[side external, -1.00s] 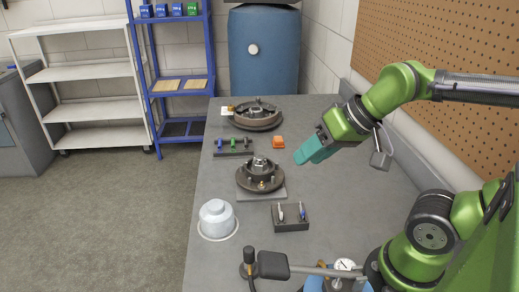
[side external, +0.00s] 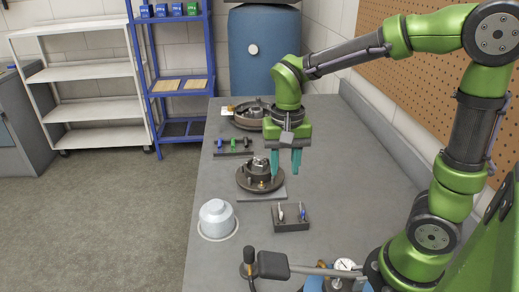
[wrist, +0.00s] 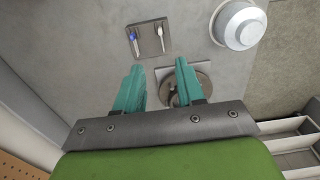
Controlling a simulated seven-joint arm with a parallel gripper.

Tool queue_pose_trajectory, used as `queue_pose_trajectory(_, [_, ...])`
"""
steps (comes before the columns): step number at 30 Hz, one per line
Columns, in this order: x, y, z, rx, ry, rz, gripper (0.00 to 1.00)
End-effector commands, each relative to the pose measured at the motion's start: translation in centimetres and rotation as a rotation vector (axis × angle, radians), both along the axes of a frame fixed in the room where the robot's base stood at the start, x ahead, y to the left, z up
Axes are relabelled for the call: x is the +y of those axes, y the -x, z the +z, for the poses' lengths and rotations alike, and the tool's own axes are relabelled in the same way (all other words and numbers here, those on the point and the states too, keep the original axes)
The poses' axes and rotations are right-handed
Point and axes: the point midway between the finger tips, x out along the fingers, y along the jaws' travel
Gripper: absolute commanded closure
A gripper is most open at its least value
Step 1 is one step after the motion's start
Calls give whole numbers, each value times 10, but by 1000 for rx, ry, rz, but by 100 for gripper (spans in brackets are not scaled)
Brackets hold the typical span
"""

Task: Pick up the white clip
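The white clip (side external: 281,213) stands in a small dark holder (side external: 291,226) on the grey table. A similar blue clip (side external: 302,212) stands to its right in the same holder. In the wrist view the white clip (wrist: 160,33) and the blue clip (wrist: 132,35) show beyond the fingertips. My gripper (side external: 286,168) points down with its teal fingers apart and empty. It is above the table, farther back than the holder and apart from the white clip. The open fingers also show in the wrist view (wrist: 158,87).
A dark round hub on a square plate (side external: 270,196) stands close to the gripper, left of it. A pale grey domed container (side external: 216,218) is left of the holder. A rack with coloured pieces (side external: 233,150) lies farther back. The table's right side is clear.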

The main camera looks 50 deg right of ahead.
Motion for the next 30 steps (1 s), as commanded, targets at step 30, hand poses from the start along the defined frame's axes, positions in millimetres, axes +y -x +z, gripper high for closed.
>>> queue_pose_trajectory(30, [5,3,-136,-2,1,4,62])
